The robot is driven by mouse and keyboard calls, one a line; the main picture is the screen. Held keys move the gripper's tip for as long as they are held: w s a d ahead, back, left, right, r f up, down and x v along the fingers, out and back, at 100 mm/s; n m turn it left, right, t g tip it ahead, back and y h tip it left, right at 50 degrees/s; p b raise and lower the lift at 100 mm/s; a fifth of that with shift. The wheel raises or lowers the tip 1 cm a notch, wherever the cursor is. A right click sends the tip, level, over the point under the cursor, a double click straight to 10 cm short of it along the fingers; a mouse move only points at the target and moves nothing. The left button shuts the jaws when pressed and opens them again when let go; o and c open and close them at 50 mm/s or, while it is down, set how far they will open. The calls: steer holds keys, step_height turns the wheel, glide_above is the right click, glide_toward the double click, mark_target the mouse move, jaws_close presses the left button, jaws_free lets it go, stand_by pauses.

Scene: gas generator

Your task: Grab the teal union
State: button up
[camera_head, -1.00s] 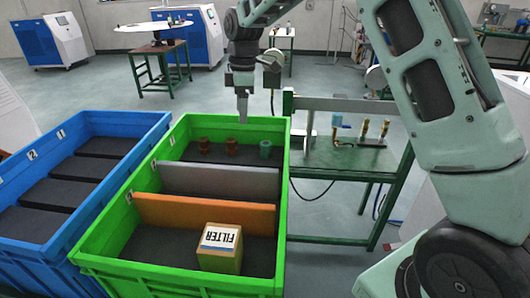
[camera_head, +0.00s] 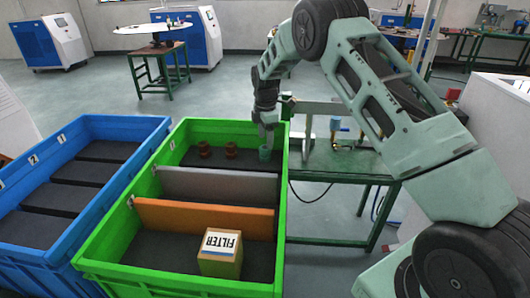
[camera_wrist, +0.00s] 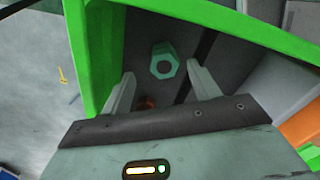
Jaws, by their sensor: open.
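The teal union (camera_head: 265,153) stands on the floor of the green crate's far compartment, at its right end. In the wrist view the teal union (camera_wrist: 164,62) shows its hexagonal end and hollow bore, just beyond and between the fingertips. My gripper (camera_head: 267,135) is over that end of the crate, directly above the union in the head view. In the wrist view my gripper (camera_wrist: 158,82) is open, with nothing between its fingers. Two reddish-brown unions (camera_head: 205,149) (camera_head: 231,150) stand to the left in the same compartment.
The green crate (camera_head: 282,215) has a grey divider (camera_head: 205,184) and an orange divider (camera_head: 205,217). A filter box (camera_head: 220,262) sits in the near compartment. A blue crate (camera_head: 40,250) stands left. A green table (camera_head: 340,175) with fittings stands right, close to the crate wall.

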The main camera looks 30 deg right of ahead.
mark_target(265, 147)
steer(key=shift+s+a+f+p, duration=0.1)
steer(key=shift+f+p, duration=0.45)
steer(key=shift+f, duration=0.95)
steer(key=shift+s+a+f+p, duration=0.1)
steer(key=shift+f+p, duration=0.4)
steer(key=shift+f, duration=1)
steer(key=c, duration=1.1)
